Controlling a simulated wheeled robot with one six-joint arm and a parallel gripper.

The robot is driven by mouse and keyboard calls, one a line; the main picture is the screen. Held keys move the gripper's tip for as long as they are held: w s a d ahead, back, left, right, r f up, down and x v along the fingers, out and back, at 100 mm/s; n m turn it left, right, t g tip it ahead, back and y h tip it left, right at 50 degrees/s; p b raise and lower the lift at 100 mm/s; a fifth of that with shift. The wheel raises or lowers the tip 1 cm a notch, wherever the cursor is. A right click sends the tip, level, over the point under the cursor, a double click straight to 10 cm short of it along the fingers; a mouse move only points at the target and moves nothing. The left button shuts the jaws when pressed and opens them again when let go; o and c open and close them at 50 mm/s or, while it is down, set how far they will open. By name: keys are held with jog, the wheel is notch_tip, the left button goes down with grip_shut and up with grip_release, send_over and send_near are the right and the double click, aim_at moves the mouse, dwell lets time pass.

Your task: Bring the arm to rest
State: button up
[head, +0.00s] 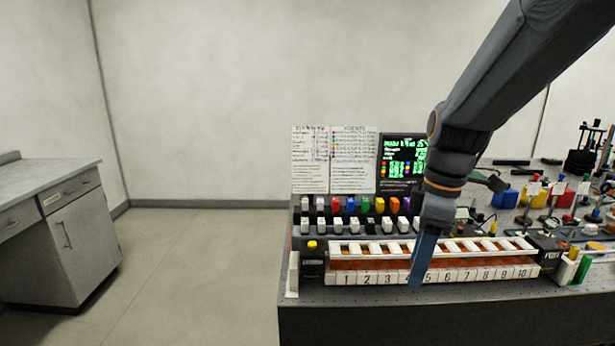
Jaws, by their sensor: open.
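My arm comes down from the upper right of the head view. My gripper (423,262) points downward in front of a numbered rack (345,279), near its slots 4 and 5. Its blue finger hides part of the rack. The jaws are open, and I see nothing held between them. From this view I cannot tell whether the finger touches the rack or is only in front of it.
The dark bench (400,318) holds rows of coloured and white caps, two paper sheets (352,160) and a screen (403,160). Coloured blocks and tools crowd its right side. A grey cabinet (75,232) stands at left. The floor (190,270) between is clear.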

jog(key=s+a+f+m+t+h, duration=0.1)
jog(key=s+f+m, duration=0.6)
jog(key=f+m, duration=0.4)
jog(key=shift+s+a+m, duration=0.2)
jog(key=shift+a+m, duration=0.1)
jog(key=shift+m, duration=0.9)
